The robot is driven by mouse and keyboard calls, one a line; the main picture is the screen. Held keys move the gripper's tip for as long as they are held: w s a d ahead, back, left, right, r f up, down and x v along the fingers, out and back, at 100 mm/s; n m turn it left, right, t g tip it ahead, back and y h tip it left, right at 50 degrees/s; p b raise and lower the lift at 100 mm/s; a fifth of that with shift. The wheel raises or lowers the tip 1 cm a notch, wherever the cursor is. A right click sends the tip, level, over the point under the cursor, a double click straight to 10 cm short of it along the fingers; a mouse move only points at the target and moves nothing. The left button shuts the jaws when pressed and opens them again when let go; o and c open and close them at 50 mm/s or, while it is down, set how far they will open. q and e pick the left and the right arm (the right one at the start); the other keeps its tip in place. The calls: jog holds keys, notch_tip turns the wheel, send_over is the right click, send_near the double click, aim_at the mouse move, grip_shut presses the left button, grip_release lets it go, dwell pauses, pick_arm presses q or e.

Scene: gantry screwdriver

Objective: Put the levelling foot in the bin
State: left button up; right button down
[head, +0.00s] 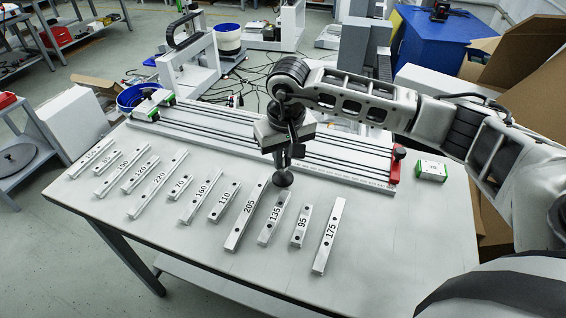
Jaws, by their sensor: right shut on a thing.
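My right gripper (282,156) hangs over the middle of the table, pointing down. It is shut on the levelling foot (284,179), a dark part with a round disc at its lower end. The disc is just above or at the upper ends of the bars marked 205 and 135; I cannot tell whether it touches anything. A blue round bin (136,97) stands beyond the table's far left edge, partly hidden by the rail fixture. My left gripper is out of view.
Several numbered metal bars (244,216) lie in a row across the white table (400,250). A long rail fixture (230,137) lies behind them. A small green-and-white box (431,171) sits at the right.

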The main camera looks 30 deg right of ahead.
jog(key=s+a+r+b, duration=0.1)
jog(key=s+a+r, duration=0.5)
jog(key=s+r, duration=0.55)
pick_arm(q)
jog(key=p, duration=0.3)
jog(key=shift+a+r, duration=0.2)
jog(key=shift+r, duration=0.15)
pick_arm(e)
jog(key=shift+n, duration=0.5)
jog(key=w+f, duration=0.1)
jog(key=f, duration=0.1)
jog(key=w+f, duration=0.1)
jog(key=w, duration=0.1)
jog(key=shift+f, duration=0.4)
